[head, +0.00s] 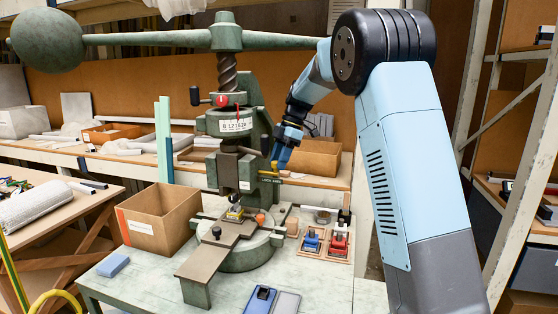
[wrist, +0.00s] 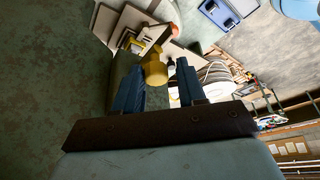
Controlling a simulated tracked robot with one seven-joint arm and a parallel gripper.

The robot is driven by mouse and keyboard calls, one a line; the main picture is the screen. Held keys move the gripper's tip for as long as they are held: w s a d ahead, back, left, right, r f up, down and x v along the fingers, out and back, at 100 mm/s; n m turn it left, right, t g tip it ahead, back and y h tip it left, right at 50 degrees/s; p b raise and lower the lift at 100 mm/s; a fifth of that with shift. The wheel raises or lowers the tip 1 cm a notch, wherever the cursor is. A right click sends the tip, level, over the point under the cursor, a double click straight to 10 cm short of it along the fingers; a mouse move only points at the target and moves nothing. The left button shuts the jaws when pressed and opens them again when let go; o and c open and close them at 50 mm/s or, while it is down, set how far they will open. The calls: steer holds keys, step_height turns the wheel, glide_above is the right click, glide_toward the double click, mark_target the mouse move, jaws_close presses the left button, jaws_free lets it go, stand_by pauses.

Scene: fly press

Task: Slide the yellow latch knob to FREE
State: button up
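The yellow latch knob (head: 274,166) sits on the right side of the green fly press (head: 262,128), just above a small lettered label that I cannot read fully. In the wrist view the knob (wrist: 154,68) lies between the tips of my gripper's two blue fingers, nearer the left one. A gap shows between the knob and the right finger. My gripper (head: 280,160) is open and points down at the knob in the head view. Whether the left finger touches the knob, I cannot tell.
The press's long lever arm (head: 150,39) crosses above. An open cardboard box (head: 160,218) stands left of the press. A blue block (head: 113,265), trays with blue and red parts (head: 338,244) and a dark blue case (head: 261,299) lie on the bench.

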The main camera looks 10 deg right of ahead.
steer(key=shift+r, duration=0.1)
steer(key=shift+w+r, duration=0.1)
steer(key=shift+r, duration=0.1)
steer(key=v, duration=1.1)
steer(key=shift+d, duration=0.2)
steer(key=shift+r, duration=0.1)
